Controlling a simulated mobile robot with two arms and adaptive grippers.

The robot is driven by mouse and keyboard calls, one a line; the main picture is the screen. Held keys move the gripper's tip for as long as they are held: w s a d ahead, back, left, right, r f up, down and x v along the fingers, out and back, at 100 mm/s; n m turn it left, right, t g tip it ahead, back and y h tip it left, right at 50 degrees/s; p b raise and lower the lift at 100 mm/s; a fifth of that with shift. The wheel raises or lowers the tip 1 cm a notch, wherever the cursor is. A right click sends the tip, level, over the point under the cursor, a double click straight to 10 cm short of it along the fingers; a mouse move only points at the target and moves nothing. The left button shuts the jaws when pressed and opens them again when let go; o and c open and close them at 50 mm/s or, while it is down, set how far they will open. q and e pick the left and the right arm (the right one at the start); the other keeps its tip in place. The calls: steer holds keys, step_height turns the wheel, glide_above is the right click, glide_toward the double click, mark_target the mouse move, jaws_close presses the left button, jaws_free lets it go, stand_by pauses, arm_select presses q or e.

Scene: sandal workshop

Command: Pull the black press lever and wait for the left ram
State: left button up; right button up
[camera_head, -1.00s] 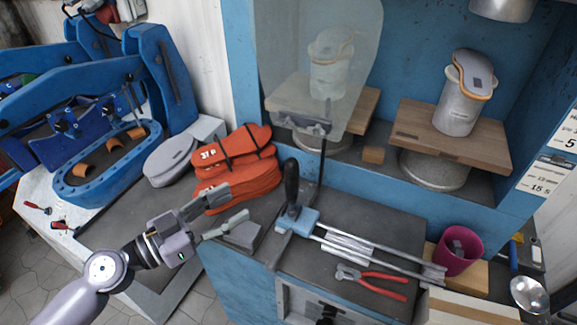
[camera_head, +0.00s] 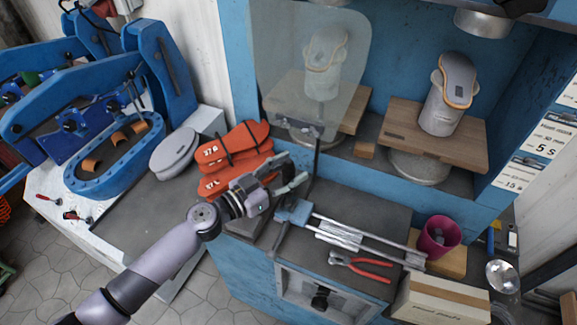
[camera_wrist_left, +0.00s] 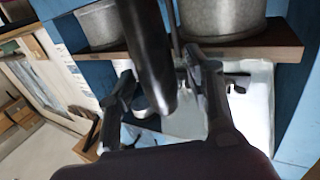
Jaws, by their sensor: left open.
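My left gripper (camera_head: 289,172) is open at the black press lever (camera_wrist_left: 147,50). In the left wrist view the lever is a thick dark handle between the two fingers (camera_wrist_left: 160,75), and neither finger is clearly closed on it. The left press station holds a grey last with a sandal (camera_head: 325,65) behind a clear guard (camera_head: 283,50). The left ram is almost wholly cut off at the top edge. My right gripper is not clearly in view.
Orange sandal soles (camera_head: 238,142) lie left of the gripper. Red pliers (camera_head: 362,266) and a magenta cup (camera_head: 440,236) are to the right. The second station has a last (camera_head: 447,95) under the right ram (camera_head: 484,22). The blue clamping machine (camera_head: 120,160) stands at left.

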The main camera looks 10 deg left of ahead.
arm_select(q)
steer(key=shift+c, duration=0.2)
jaws_close()
stand_by(0.5)
